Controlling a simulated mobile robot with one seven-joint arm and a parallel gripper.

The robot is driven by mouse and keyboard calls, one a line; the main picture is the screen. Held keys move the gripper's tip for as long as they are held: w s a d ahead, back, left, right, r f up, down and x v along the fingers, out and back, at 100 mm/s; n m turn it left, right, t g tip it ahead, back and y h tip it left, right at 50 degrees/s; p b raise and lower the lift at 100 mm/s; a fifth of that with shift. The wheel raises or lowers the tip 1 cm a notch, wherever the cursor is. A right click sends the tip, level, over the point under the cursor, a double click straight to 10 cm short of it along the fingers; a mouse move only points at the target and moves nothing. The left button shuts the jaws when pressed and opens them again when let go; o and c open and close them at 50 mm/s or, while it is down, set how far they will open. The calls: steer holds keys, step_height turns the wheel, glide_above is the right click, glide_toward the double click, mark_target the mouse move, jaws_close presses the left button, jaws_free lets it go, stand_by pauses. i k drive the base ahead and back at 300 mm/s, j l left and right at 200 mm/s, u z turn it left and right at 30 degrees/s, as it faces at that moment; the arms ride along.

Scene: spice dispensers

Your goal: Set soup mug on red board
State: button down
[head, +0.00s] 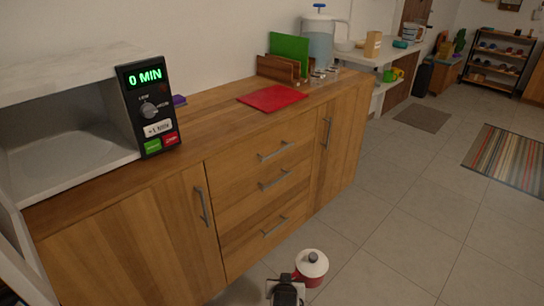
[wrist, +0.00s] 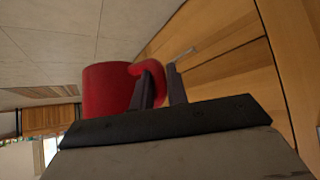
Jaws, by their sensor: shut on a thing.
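The soup mug (head: 312,268) is red with a white lid and a dark knob, low at the bottom of the head view, in front of the wooden cabinet. My gripper (head: 285,288) is just left of it. In the wrist view the red mug (wrist: 105,88) fills the middle left, and my gripper (wrist: 161,78) is shut on its handle. The mug looks upright and held in the air over the floor. The red board (head: 272,98) lies flat on the cabinet's wooden top, with nothing on it.
A microwave (head: 150,105) with its door open stands at the counter's left end. Behind the red board, a wooden rack (head: 278,68) holds a green board (head: 289,50). A clear dispenser (head: 318,42) stands right of it. The countertop left of the red board is mostly clear.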

mark_target(267, 97)
steer(key=i+l+u, duration=0.1)
steer(key=l, duration=0.2)
steer(key=i+l+u, duration=0.1)
steer(key=i+l, duration=0.3)
steer(key=l, duration=0.2)
steer(key=i+l+u, duration=0.15)
steer(key=l, duration=0.2)
